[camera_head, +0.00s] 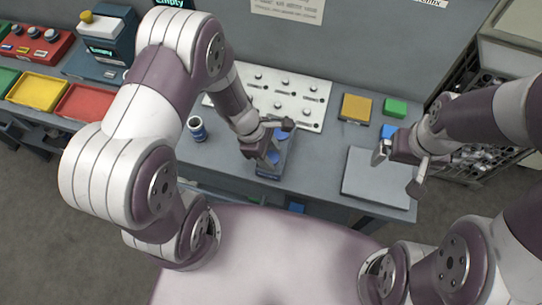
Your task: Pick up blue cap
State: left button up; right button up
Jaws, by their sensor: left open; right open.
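A small dark blue tray (266,172) stands near the front edge of the bench, with small round blue pieces in it that may be blue caps (273,157); they are too small and too covered to tell apart. My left gripper (278,143) is open just over this tray and hides part of it. I cannot tell whether it touches a piece. My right gripper (397,170) is open and empty-looking over the right part of the bench, by a grey pad (371,184) and a blue block (388,131).
A dark jar with a blue band (197,128) stands left of the tray. A white panel with several knobs (270,97) lies behind. A yellow-orange block (356,108) and a green block (395,107) sit at the back right. Yellow (37,91) and red (88,101) bins are left.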

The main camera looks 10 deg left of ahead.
pick_arm(q)
jog(key=c, duration=0.6)
jog(key=shift+c, duration=0.2)
jog(key=shift+w+r, duration=0.1)
jog(key=shift+r, duration=0.35)
jog(key=r, duration=0.2)
jog(key=s+r, duration=0.1)
jog(key=shift+d+r, duration=0.2)
jog(key=shift+r, duration=0.2)
jog(key=s+d+r, duration=0.3)
jog(key=s+r, duration=0.3)
jog(key=s, duration=0.4)
jog(key=shift+d+r, duration=0.15)
jog(key=shift+d, duration=0.1)
notch_tip(320, 180, up, 4)
jog(key=p, duration=0.4)
jog(key=shift+r, duration=0.25)
